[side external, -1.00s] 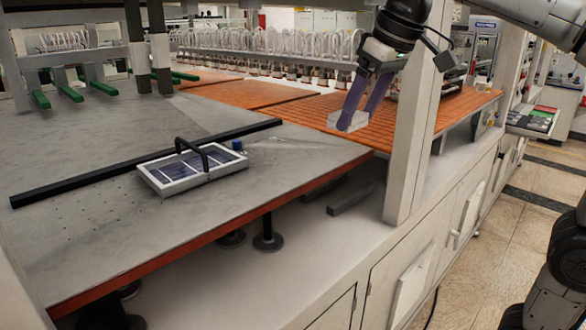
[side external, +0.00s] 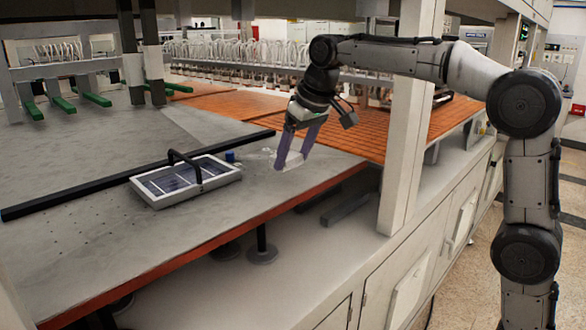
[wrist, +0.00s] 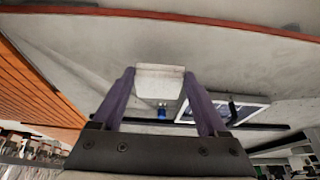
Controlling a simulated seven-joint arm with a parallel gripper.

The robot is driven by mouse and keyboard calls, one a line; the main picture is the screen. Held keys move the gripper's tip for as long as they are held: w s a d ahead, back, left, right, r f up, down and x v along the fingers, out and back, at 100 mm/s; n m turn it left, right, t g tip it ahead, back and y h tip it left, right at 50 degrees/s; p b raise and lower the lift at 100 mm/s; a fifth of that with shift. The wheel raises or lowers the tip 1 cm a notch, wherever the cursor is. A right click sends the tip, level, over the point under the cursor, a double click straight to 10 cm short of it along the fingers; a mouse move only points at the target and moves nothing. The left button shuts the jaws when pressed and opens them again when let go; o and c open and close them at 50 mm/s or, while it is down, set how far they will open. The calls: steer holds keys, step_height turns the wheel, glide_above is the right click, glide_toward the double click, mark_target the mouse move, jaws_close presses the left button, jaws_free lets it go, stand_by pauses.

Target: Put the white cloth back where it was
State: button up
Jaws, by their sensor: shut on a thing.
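My gripper (side external: 291,161) has purple fingers and is shut on the white cloth (side external: 294,162), a small pale folded block. It is low over the grey table (side external: 230,208), near its right end and to the right of the framed solar panel. I cannot tell whether the cloth touches the table. In the wrist view the cloth (wrist: 158,82) sits between the two fingertips of my gripper (wrist: 158,73), its sides against the fingers.
The framed solar panel (side external: 187,181) with a black handle lies on the table, with a small blue object (side external: 230,156) beside it. A long black bar (side external: 100,187) runs behind. Orange slatted surface (side external: 350,132) and a white post (side external: 404,130) are to the right.

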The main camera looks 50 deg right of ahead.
mark_target(295, 163)
steer(key=shift+w+f, duration=0.15)
steer(key=shift+f, duration=1.55)
steer(key=shift+f, duration=0.15)
steer(key=o, duration=1.2)
steer(key=shift+v, duration=6.2)
steer(key=shift+t, duration=0.5)
steer(key=s+f, duration=0.6)
steer(key=s, duration=0.3)
steer(key=s+f, duration=0.7)
steer(key=s, duration=0.1)
steer(key=s+f, duration=0.6)
steer(key=s, duration=0.3)
steer(key=shift+s+d+f, duration=0.1)
steer(key=shift+s+f, duration=0.25)
